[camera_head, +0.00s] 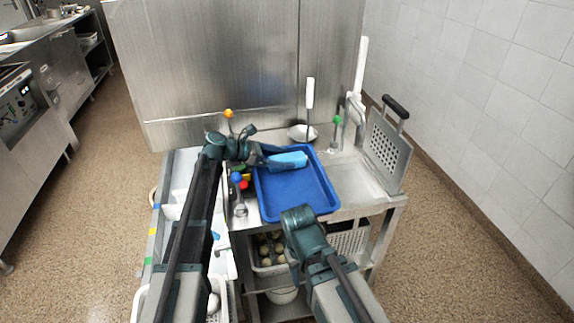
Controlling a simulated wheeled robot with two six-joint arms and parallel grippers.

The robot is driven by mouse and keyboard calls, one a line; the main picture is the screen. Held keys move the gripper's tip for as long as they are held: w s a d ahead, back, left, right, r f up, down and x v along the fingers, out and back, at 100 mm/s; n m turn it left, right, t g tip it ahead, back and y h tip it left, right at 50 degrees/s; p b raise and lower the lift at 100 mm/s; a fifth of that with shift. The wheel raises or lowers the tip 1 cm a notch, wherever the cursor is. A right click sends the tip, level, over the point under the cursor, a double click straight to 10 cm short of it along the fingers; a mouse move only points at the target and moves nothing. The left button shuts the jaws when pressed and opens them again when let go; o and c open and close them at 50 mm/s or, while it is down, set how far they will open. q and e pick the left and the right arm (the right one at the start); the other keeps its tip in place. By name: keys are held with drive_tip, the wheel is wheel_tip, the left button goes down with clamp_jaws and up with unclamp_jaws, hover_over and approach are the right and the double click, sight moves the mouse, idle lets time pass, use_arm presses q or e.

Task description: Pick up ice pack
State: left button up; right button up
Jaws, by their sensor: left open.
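The ice pack (289,160) is a light blue flat block at the far end of a blue tray (297,194). My left gripper (274,160) reaches in from the left over the tray's far left corner. It is open, with its fingers at the left end of the ice pack. Whether the fingers touch the pack is too small to tell. My right arm's wrist is in front of the tray's near edge. Its fingers point down and away and cannot be made out clearly.
Left of the tray stand a ladle-like tool (240,209) and small coloured balls (237,177). Behind the tray are a round metal dish (302,133) and a green-topped tool (337,121). A basket of round items (268,250) is on the shelf below.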

sight(289, 156)
use_arm(q)
drive_tip(key=shift+x, duration=1.25)
clamp_jaws()
drive_tip(key=shift+r, duration=0.1)
drive_tip(key=shift+r+p, duration=0.3)
drive_tip(key=shift+r, duration=0.15)
wheel_tip(289, 156, up, 3)
drive_tip(key=p, duration=0.3)
drive_tip(key=s+a, duration=0.2)
drive_tip(key=a, duration=0.3)
drive_tip(key=s+a, duration=0.1)
drive_tip(key=a, duration=0.4)
drive_tip(key=s+a+r+p, duration=0.1)
drive_tip(key=s+a, duration=0.1)
drive_tip(key=a, duration=0.3)
drive_tip(key=shift+s, duration=0.3)
